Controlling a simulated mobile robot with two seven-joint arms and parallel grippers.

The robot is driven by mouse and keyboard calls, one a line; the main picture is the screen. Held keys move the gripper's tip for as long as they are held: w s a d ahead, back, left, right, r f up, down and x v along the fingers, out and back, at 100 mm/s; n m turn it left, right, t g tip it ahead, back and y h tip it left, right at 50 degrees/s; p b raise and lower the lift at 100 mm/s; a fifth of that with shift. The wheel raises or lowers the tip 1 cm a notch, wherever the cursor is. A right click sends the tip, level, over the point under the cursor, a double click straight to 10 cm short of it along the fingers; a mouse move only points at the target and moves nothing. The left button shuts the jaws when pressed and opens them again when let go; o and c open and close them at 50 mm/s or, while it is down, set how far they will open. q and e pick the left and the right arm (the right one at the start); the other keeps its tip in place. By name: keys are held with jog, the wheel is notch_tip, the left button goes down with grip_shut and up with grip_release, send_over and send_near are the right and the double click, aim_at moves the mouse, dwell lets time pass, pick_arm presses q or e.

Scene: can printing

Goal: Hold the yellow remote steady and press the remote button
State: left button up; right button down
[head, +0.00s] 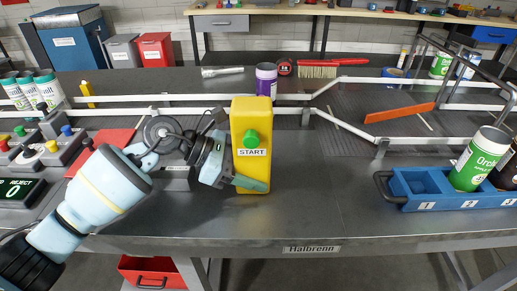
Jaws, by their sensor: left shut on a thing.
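The yellow remote (252,111) stands upright near the middle of the table in the head view. It has a round green button (252,138) with a START label below it. My left gripper (248,183) is shut on the lower part of the yellow remote, coming from its left side. One finger shows across the remote's front, below the label; the other is hidden. The button is uncovered. My right gripper is not in view.
A control panel (35,155) with buttons and a REJECT display is at left. A blue numbered tray (415,186) holding a green-labelled can (478,160) is at right. White rails, a purple can (266,82) and an orange bar (398,112) lie behind. The front middle table is clear.

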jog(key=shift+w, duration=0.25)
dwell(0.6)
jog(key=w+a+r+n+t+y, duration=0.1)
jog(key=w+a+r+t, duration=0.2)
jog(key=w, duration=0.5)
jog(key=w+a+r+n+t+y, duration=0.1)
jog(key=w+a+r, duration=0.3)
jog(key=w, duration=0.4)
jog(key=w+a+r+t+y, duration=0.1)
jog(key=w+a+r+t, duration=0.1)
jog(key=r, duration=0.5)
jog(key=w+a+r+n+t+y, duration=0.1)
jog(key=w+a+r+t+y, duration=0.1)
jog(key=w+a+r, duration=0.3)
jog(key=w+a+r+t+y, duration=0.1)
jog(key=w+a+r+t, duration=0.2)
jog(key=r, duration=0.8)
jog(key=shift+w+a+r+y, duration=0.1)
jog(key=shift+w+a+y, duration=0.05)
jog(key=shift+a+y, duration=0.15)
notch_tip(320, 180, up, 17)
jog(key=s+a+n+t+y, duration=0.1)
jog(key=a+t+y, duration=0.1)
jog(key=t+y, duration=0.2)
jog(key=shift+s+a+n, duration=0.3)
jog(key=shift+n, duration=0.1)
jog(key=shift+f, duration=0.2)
